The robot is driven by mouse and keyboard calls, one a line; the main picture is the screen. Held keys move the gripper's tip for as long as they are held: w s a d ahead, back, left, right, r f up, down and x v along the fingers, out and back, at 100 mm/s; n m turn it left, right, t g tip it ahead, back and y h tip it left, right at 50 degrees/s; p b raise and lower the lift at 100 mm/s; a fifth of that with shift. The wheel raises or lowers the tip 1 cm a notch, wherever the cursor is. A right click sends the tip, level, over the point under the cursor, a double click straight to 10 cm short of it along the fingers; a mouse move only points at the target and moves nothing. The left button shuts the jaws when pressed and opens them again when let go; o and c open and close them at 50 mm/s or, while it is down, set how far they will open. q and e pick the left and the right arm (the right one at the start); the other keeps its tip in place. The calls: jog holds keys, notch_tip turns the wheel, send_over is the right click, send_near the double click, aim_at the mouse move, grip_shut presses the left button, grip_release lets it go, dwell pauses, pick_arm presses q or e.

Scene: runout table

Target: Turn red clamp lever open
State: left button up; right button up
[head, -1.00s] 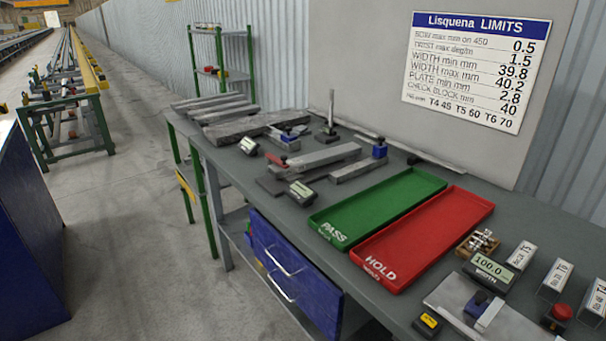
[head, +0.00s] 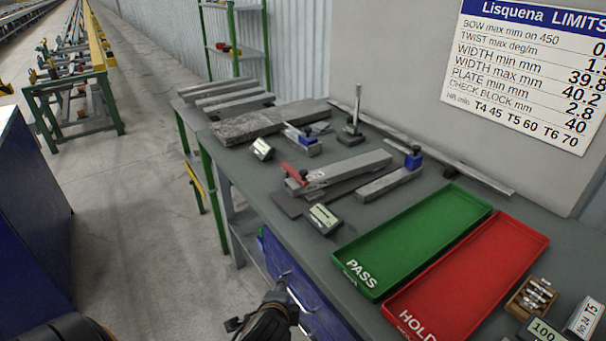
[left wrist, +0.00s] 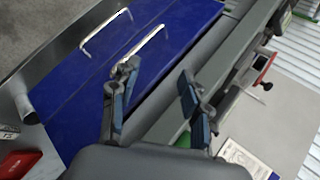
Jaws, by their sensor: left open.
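The red clamp lever (head: 295,174) sits at the near left end of a grey metal bar fixture (head: 345,168) on the bench. It also shows in the left wrist view (left wrist: 266,68), at the right. My left gripper (head: 262,316) is at the bottom of the head view, in front of the blue drawers, low and well short of the lever. In the left wrist view, its two fingers (left wrist: 158,80) are apart with nothing between them. My right gripper is in neither view.
A small display gauge (head: 323,218) stands close in front of the fixture. The green PASS tray (head: 420,236) and red HOLD tray (head: 470,275) lie to the right. Blue drawers (head: 290,285) with handles are under the bench edge. Metal bars (head: 225,95) lie at the far end.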

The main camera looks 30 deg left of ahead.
aim_at(303, 176)
pick_arm(q)
jog(key=w+a+r+m+t+y, duration=0.1)
jog(key=w+r+m, duration=0.2)
jog(key=m, duration=0.1)
jog(key=w+a+r+m+t+y, duration=0.1)
jog(key=w+a+r+m+t, duration=0.1)
jog(key=w+r+m, duration=0.2)
jog(key=w+a+r+m+t+y, duration=0.1)
jog(key=w+a+r+m+t, duration=0.1)
jog(key=w+r+m, duration=0.1)
jog(key=shift+w+r+m+y, duration=0.15)
jog(key=shift+w+m+y, duration=0.15)
jog(key=shift+w+m, duration=0.5)
jog(key=w+r+m+t, duration=0.1)
jog(key=m, duration=0.1)
jog(key=w+r+m, duration=0.1)
jog(key=w+m, duration=0.1)
jog(key=shift+r+m+t, duration=0.4)
jog(key=shift+w+a+r, duration=0.15)
jog(key=shift+w, duration=0.1)
jog(key=shift+w+a, duration=0.15)
jog(key=shift+w, duration=0.15)
jog(key=x, duration=1.1)
jog(key=shift+s+r, duration=0.1)
jog(key=shift+r, duration=0.05)
jog(key=shift+x, duration=0.9)
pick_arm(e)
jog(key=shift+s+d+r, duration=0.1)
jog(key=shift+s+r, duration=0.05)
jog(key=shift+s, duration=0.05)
